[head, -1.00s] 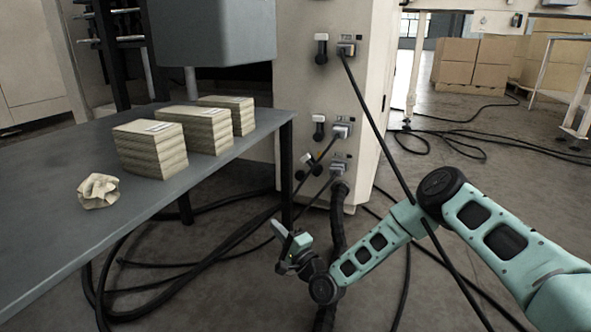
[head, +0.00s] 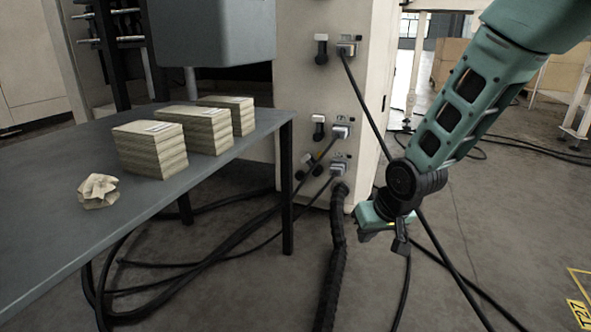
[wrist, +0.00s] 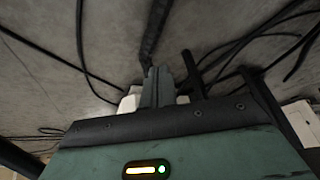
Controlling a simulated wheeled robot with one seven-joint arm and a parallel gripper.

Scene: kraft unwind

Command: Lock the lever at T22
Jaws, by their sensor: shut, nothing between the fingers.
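Three levers sit beside plugged-in connectors on the cream machine column in the head view; their labels are too small to read, so I cannot tell which is T22. The bottom lever (head: 307,166) is dark and tilted, left of the lowest connector (head: 338,168). My gripper (head: 371,216) is right of the column's base, below and apart from the levers. Its fingers are not clear there; in the wrist view the fingertips (wrist: 158,74) are together and empty, with floor beyond.
A grey table (head: 60,245) with several paper stacks (head: 150,149) and a crumpled paper (head: 98,191) stands left. Cables run from the connectors, one slanting past my arm. A thick black hose (head: 338,255) drops from the column. Floor at the lower right is mostly clear.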

